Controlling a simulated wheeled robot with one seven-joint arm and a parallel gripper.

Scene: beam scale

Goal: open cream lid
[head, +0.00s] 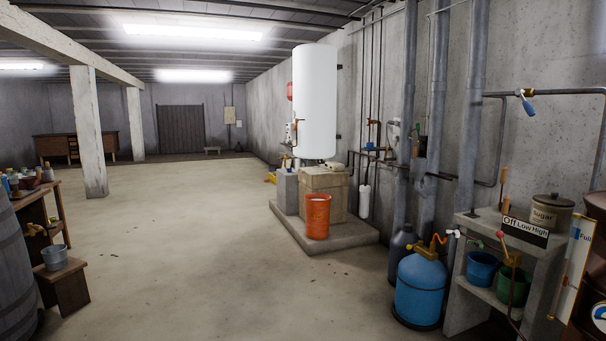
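I cannot pick out a cream lid with certainty. A tan box (334,203) with a flat top (322,177) stands on a low concrete plinth below the white tank; I cannot tell whether that top is a lid. A cream canister labelled Sugar (546,217) stands on the concrete shelf unit at the right, and its dark lid (553,200) is on it. My gripper is not in view.
An orange bucket (317,217) stands in front of the tan box on the plinth (350,237). A blue gas cylinder (420,290) stands beside the concrete shelf (478,225). A wooden stool (62,287) and a barrel (12,285) are at the left. The middle floor is clear.

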